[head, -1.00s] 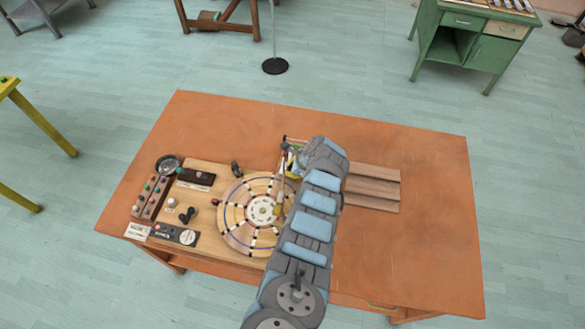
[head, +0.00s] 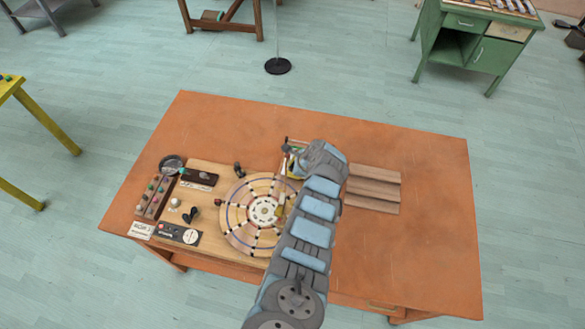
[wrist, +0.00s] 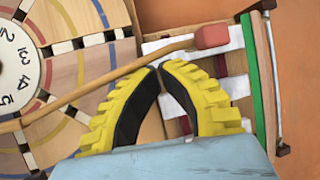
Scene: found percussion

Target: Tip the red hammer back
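The red hammer (wrist: 212,36) has a dull red head and a long thin wooden handle. In the wrist view its handle slants from the lower left, past the numbered disc, up to the head at upper right. The head is over a small frame with pale and red bars (wrist: 238,88). My gripper (wrist: 160,67) has yellow ribbed fingers with dark pads. Its tips are together, just below the handle in the picture, with nothing seen between them. I cannot tell if they touch the handle. In the head view my wrist partly hides this area.
The round numbered disc (head: 235,218) lies on a wooden board left of my arm. A control box (head: 180,233), a row of coloured knobs (head: 152,196) and a round metal dish (head: 171,163) are further left. Wooden slats (head: 373,190) lie at right; the orange table (head: 425,240) is bare beyond.

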